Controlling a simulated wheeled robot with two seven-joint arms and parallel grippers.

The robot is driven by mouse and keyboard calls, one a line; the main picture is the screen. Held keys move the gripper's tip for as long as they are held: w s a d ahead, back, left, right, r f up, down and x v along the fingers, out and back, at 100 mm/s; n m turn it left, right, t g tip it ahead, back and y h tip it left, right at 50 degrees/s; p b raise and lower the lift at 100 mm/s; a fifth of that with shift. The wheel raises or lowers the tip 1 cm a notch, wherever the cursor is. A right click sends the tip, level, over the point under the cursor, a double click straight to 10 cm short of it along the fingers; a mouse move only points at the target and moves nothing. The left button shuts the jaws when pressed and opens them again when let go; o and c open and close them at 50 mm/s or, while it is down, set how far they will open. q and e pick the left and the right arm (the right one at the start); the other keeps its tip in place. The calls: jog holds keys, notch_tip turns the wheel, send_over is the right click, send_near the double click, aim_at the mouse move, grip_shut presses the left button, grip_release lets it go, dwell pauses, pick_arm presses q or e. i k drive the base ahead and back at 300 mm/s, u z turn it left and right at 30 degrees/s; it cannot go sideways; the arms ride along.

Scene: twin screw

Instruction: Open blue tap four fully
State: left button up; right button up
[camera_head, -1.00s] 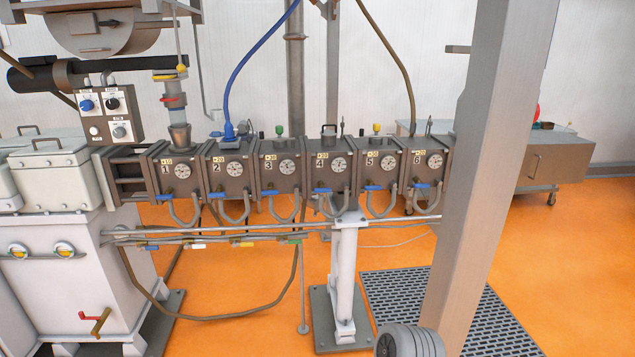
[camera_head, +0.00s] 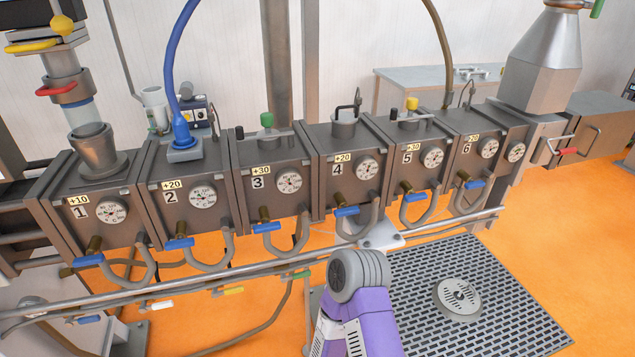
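Blue tap four (camera_head: 346,211) is a small blue lever on a brass valve under barrel section 4 (camera_head: 338,168). The lever lies nearly level, its right end slightly raised, with a curved grey hose beside it. Similar blue taps sit under the other sections: tap three (camera_head: 267,227) to its left and tap five (camera_head: 414,197) to its right. A purple and grey arm link, mine, rises from the bottom edge below tap four, apart from it. Neither gripper shows.
A grey pipe rail (camera_head: 250,268) with coloured valve levers runs below the barrel sections. A black floor grating (camera_head: 420,300) with a round drain lies at the lower right. Orange floor shows around it. A steel hopper (camera_head: 543,60) stands at the right.

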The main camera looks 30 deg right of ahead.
aim_at(344, 212)
jog(key=i, duration=0.35)
jog(key=u, duration=2.75)
jog(key=k, duration=0.5)
jog(key=z, duration=3.3)
